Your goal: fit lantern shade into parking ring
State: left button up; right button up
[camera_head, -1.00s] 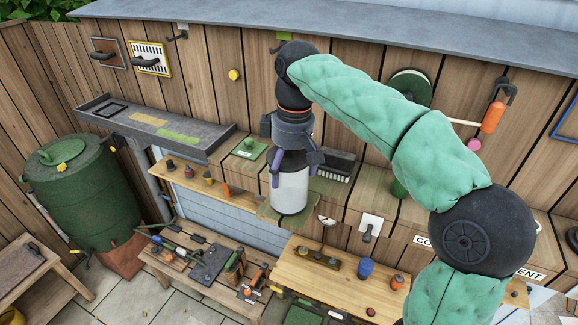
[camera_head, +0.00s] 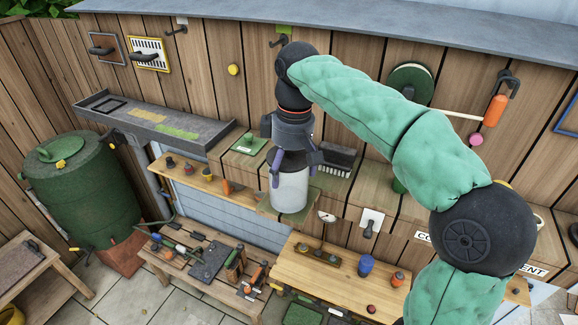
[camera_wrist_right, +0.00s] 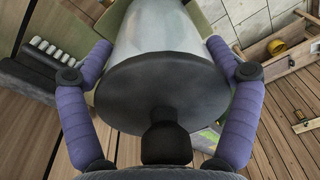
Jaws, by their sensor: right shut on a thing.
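The lantern shade (camera_head: 289,189) is a pale grey-white cylinder, upright in the head view. My right gripper (camera_head: 294,176) is shut on it from above, with purple fingers on either side. In the right wrist view the shade (camera_wrist_right: 165,85) has a dark round cap with a black knob, between the two fingers. Below the shade in the head view is a green square plate (camera_head: 266,207) on the wall shelf. No parking ring can be made out; the shade hides the middle of the plate. Whether the shade touches the plate cannot be told. My left gripper is not in view.
A dark brush-like block (camera_head: 337,160) stands close right of the shade, and a green pad with a knob (camera_head: 248,144) lies to its left. A bench with tools (camera_head: 208,262) and a wooden table (camera_head: 325,272) stand below. A green barrel (camera_head: 84,185) is at far left.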

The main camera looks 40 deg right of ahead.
jog(key=o, duration=0.9)
jog(key=r, duration=1.2)
jog(key=shift+s+d, duration=0.25)
jog(key=shift+s, duration=0.05)
